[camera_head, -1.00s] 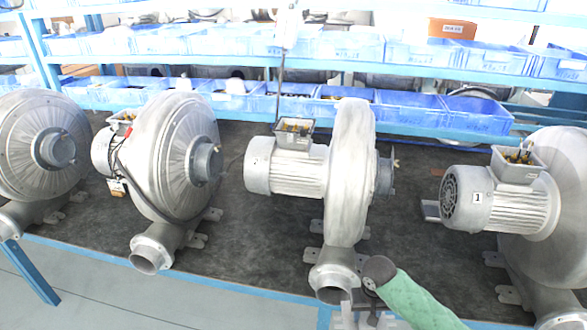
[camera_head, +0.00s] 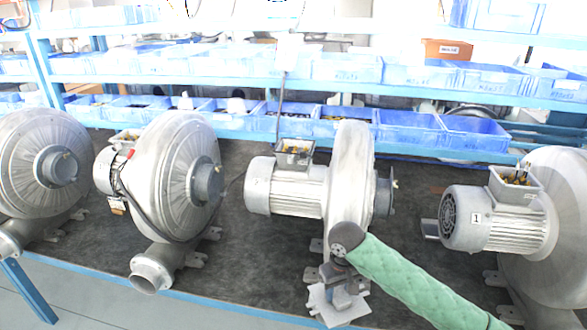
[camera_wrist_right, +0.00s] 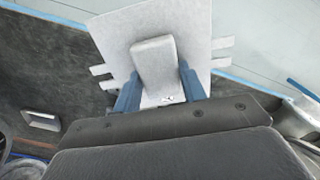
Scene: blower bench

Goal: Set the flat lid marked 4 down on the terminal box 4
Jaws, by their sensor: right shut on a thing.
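My right gripper (camera_head: 343,288) is shut on a flat, light grey lid (camera_head: 328,308) in front of the third blower from the left. In the right wrist view the two blue fingers of the gripper (camera_wrist_right: 160,88) hold the raised block in the middle of the lid (camera_wrist_right: 113,38). No number is readable on the lid. Open terminal boxes with wires show on the third blower (camera_head: 294,152) and the right blower (camera_head: 516,182), whose motor is marked 1. Another terminal box (camera_head: 127,138) is partly seen on the second blower. I cannot tell which is box 4. My left gripper is out of view.
Several grey blowers stand in a row on the dark bench mat (camera_head: 245,245). The leftmost blower (camera_head: 38,160) shows no terminal box. Blue bins (camera_head: 408,130) fill the shelves behind. My green-sleeved right arm crosses the front right.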

